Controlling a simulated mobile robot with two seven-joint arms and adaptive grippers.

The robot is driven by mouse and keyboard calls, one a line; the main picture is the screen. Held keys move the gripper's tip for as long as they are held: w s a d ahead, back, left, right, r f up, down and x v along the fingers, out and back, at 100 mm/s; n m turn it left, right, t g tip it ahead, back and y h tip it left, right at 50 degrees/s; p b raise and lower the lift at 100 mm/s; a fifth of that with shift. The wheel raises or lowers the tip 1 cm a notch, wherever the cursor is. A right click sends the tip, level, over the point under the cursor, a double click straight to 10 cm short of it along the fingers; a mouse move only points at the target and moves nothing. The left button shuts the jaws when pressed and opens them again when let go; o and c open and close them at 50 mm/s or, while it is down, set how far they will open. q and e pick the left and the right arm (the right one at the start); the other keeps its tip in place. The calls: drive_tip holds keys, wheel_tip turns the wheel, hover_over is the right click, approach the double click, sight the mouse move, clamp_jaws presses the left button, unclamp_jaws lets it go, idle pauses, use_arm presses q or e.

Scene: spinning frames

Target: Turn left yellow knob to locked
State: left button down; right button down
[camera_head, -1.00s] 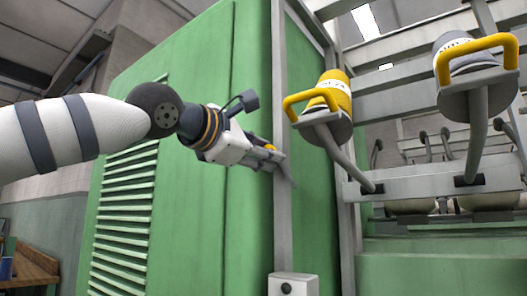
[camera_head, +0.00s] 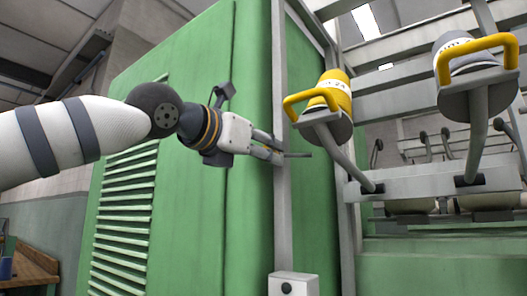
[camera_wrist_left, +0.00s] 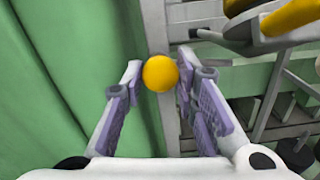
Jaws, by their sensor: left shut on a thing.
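The left yellow knob (camera_wrist_left: 160,73) is a round yellow ball between the two fingertips of my left gripper (camera_wrist_left: 160,68) in the wrist view. In the head view my left gripper (camera_head: 278,150) is at the grey upright post, with its fingers around the knob's place. My left gripper is shut on the knob. My right gripper is in neither view.
A grey post (camera_head: 280,215) runs along the green cabinet's (camera_head: 205,200) edge, with a small white box (camera_head: 293,285) low on it. Yellow-handled spindles (camera_head: 335,92) (camera_head: 470,60) stand close to the right. Louvres (camera_head: 125,215) line the cabinet at left.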

use_arm(q)
drive_tip(key=shift+n, duration=0.7)
drive_tip(key=c, duration=1.2)
unclamp_jaws()
drive_tip(key=shift+s+d, duration=0.1)
drive_tip(key=shift+c, duration=0.2)
drive_tip(key=shift+r, duration=0.1)
